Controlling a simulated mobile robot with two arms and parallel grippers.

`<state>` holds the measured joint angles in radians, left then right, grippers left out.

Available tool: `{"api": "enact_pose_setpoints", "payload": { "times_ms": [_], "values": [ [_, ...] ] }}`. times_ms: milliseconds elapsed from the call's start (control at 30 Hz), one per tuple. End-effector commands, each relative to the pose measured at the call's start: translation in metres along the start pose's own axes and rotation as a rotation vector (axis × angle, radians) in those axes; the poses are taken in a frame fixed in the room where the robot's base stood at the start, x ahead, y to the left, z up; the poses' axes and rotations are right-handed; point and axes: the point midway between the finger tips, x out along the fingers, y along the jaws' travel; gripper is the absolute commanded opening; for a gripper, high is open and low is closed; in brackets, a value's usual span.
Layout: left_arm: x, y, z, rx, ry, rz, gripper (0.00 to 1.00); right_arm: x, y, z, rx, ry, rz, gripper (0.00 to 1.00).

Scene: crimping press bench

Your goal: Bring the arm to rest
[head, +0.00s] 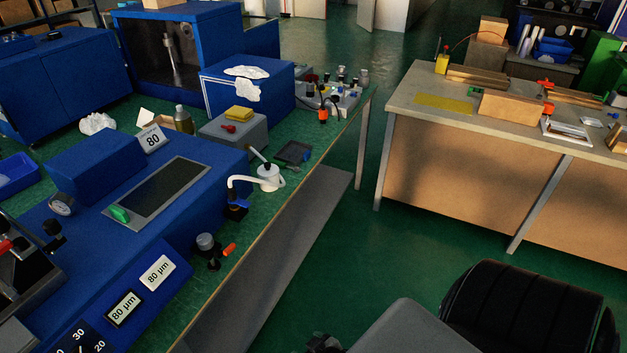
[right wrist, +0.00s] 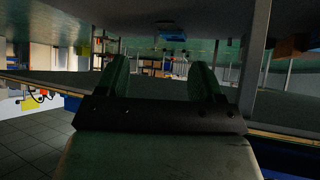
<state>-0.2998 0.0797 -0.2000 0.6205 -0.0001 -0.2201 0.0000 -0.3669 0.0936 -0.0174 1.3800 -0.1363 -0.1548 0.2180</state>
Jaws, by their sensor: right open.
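My right gripper (right wrist: 160,76) shows in the right wrist view with its two dark fingers apart and nothing between them. In the head view my right arm, a grey link and a black rounded part, fills the bottom right over the open floor, to the right of the green-topped bench (head: 270,224). The fingertips cannot be made out there. My left gripper is in neither view.
The bench holds a blue machine (head: 95,165), a white wash bottle (head: 268,178), a grey box (head: 232,130) and a tray (head: 293,152). A second table (head: 405,97) stands back right. Green floor (head: 400,245) between them is clear.

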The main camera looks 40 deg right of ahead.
Motion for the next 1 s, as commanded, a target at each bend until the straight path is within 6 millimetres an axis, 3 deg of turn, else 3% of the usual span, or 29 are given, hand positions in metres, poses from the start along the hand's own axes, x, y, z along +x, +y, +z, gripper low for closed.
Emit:
{"api": "enact_pose_setpoints", "payload": {
  "times_ms": [533, 633, 767, 867, 1000],
  "values": [
    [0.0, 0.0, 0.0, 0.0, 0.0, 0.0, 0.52, 0.0, 0.0, 0.001, 0.0, -0.001, 0.0, 0.67],
    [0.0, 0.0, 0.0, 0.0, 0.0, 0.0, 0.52, 0.001, -0.002, 0.01, -0.004, -0.022, -0.003, 0.67],
    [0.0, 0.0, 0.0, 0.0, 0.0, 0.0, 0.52, 0.003, -0.011, 0.061, -0.026, -0.14, -0.021, 0.67],
    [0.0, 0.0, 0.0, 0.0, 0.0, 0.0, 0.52, -0.004, -0.021, 0.126, -0.063, -0.289, -0.046, 0.67],
    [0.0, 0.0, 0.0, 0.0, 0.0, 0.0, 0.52, -0.029, -0.029, 0.215, -0.122, -0.506, -0.082, 0.67]
  ]
}}
